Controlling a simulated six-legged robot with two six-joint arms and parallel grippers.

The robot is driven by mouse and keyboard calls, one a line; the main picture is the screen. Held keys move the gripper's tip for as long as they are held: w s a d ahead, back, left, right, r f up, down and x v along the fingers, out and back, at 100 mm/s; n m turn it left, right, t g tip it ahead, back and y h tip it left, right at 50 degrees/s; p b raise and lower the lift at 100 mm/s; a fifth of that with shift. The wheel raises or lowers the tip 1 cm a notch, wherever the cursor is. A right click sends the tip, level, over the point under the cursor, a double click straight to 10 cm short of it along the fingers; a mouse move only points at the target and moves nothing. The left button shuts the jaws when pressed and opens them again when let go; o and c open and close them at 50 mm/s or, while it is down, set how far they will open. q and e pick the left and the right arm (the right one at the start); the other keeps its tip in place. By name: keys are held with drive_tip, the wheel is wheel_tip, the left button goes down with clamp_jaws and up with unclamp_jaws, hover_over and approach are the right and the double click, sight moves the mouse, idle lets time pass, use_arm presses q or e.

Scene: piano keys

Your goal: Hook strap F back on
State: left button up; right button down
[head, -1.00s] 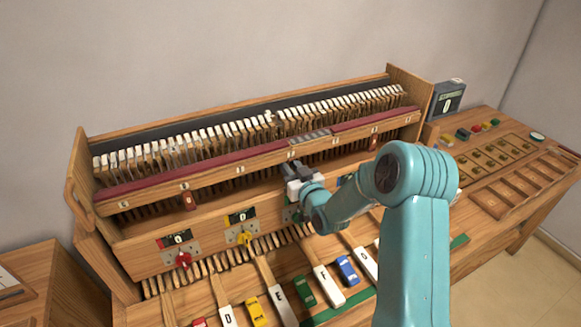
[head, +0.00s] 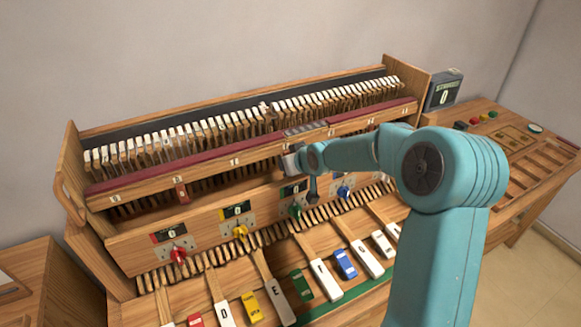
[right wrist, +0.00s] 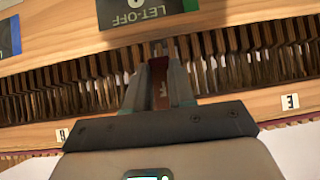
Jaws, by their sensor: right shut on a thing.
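Strap F (right wrist: 159,88) is a small red-brown tab with a pale letter on it, between my right gripper's fingers in the right wrist view. My right gripper (right wrist: 159,80) is shut on it, in front of the row of thin wooden pieces. In the head view my right gripper (head: 290,163) is at the middle of the piano action, just below the labelled wooden rail (head: 215,166). The strap is hidden there by the gripper and arm. I cannot tell whether the strap touches a hook. My left gripper is not in view.
Another red-brown strap (head: 181,191) hangs from the rail at left. Below are dial panels with red (head: 178,256), yellow (head: 240,232) and green knobs, then lettered keys (head: 277,290). A LET-OFF display (right wrist: 145,12) is close to the gripper. A counter box (head: 443,92) stands at right.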

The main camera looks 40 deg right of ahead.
drive_tip(key=shift+s+a+g+p, duration=0.1)
drive_tip(key=shift+s+g+p, duration=0.2)
drive_tip(key=shift+g+p, duration=0.75)
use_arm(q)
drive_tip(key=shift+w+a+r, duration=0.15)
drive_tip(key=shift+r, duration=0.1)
use_arm(e)
drive_tip(key=shift+a, duration=0.1)
drive_tip(key=shift+f, duration=0.1)
drive_tip(key=c, duration=1)
unclamp_jaws()
drive_tip(key=shift+o, duration=0.2)
